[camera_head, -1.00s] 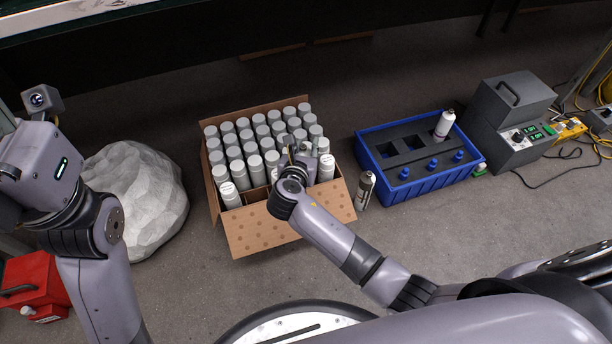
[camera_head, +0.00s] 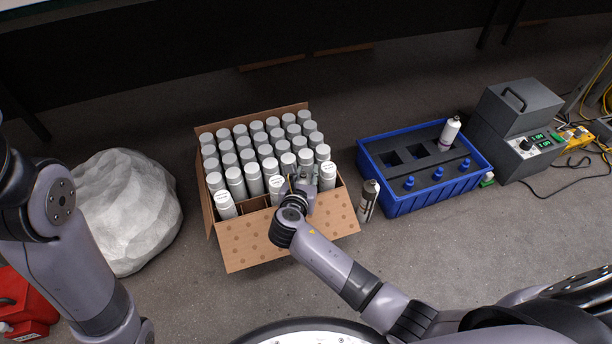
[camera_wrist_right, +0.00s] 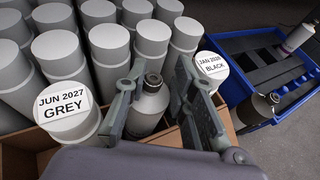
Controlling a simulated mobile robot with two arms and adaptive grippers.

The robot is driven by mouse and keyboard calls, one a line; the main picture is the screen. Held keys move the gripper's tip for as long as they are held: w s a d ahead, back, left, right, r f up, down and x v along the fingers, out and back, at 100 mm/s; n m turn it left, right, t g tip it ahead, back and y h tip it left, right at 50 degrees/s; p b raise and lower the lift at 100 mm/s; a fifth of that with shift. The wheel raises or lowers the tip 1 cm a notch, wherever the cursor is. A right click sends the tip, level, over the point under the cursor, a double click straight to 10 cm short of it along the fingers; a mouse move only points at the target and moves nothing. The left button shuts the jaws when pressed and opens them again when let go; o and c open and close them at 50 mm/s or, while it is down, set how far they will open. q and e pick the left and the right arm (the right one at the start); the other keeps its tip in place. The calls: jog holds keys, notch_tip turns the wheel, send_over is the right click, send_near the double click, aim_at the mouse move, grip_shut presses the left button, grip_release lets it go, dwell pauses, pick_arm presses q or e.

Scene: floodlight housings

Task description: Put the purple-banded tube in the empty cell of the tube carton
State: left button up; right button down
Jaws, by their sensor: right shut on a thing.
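The tube carton (camera_head: 240,245) is an open cardboard box, mostly full of grey-capped tubes. My right gripper (camera_head: 308,185) is at its front row, between two tubes with round labels. In the right wrist view, its fingers (camera_wrist_right: 160,95) are around a grey tube (camera_wrist_right: 150,103) with a bare metal neck, low among the others. Its lower part is hidden and I see no purple band on it. A white tube (camera_head: 449,131) with a purplish band near its base stands in the blue crate, also seen in the wrist view (camera_wrist_right: 296,37). My left gripper is out of view.
The blue crate (camera_head: 415,202) has a dark insert with open cells and several blue-topped items. A dark-banded can (camera_head: 368,202) stands on the floor between carton and crate. A pale rock (camera_head: 125,215) lies left of the carton. A grey powered box (camera_head: 520,125) stands at the right.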

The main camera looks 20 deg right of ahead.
jog(key=c, duration=1.6)
grip_release()
